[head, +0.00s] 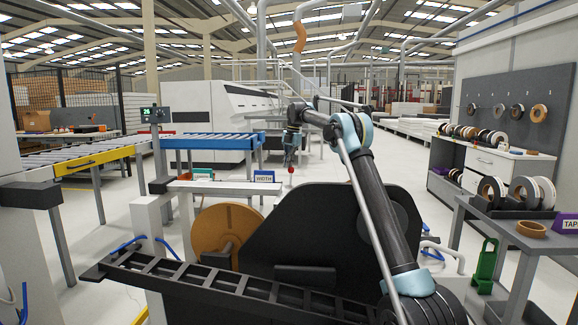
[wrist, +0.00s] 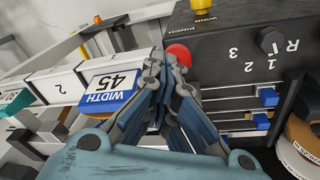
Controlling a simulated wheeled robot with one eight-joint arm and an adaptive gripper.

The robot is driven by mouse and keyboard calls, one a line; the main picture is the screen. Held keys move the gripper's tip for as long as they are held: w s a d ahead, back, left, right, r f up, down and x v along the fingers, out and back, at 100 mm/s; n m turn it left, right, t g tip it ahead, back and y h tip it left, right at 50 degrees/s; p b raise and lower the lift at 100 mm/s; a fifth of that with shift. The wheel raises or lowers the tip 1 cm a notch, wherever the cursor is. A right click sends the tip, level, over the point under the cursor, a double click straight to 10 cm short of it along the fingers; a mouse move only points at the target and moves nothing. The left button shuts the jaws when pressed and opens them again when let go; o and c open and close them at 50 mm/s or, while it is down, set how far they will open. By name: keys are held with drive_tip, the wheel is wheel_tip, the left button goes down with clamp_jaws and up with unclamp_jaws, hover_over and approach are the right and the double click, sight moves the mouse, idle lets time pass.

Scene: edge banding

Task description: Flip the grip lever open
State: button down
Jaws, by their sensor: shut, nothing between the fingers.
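A lever with a red ball knob (wrist: 178,54) shows in the wrist view beside a dark panel (wrist: 240,45). I take it to be the grip lever. The knob also shows in the head view (head: 291,171), below the end of my arm. My gripper (wrist: 163,62) is shut and empty, its fingertips right next to the red knob. I cannot tell whether they touch it. In the head view my gripper (head: 291,158) hangs above the knob. The lever's shaft is mostly hidden behind the fingers in the wrist view.
A blue "WIDTH 45" block (wrist: 108,88) lies just left of my fingers. A yellow knob (wrist: 202,7) stands on the panel's far side. Blue-ended rods (wrist: 262,121) are below the panel. A brown tape roll (head: 226,232) and a side table (head: 510,228) stand nearby.

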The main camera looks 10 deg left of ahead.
drive_tip(key=shift+w+f, duration=0.1)
drive_tip(key=shift+w, duration=0.1)
drive_tip(key=shift+w+d+r, duration=0.1)
drive_tip(key=shift+r, duration=0.2)
drive_tip(key=shift+d+r, duration=0.25)
drive_tip(key=shift+r, duration=1.45)
drive_tip(key=shift+d+r, duration=0.2)
drive_tip(key=shift+r, duration=1.5)
